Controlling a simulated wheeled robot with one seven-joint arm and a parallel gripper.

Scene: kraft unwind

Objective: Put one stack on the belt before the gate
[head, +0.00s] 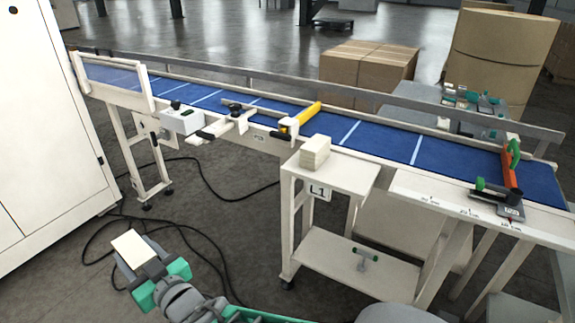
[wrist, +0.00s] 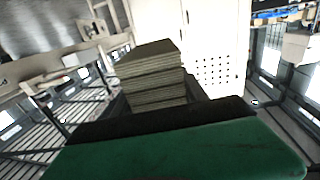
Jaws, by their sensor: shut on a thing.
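My gripper (head: 143,262) is at the lower left of the head view, above the floor and in front of the belt. It is shut on a cream stack (head: 132,247). In the wrist view the held stack (wrist: 152,75) shows its layers behind a green finger with a black pad. A second stack (head: 315,152) sits on the small white stand marked L1 (head: 345,176). The blue belt (head: 375,143) runs from far left to near right.
A white cabinet (head: 45,130) stands at the left. Black cables (head: 200,172) lie on the floor. Boxes (head: 368,68) stand behind the belt. A white side table (head: 440,200) adjoins its right end. A white frame (head: 150,88) spans the far left end.

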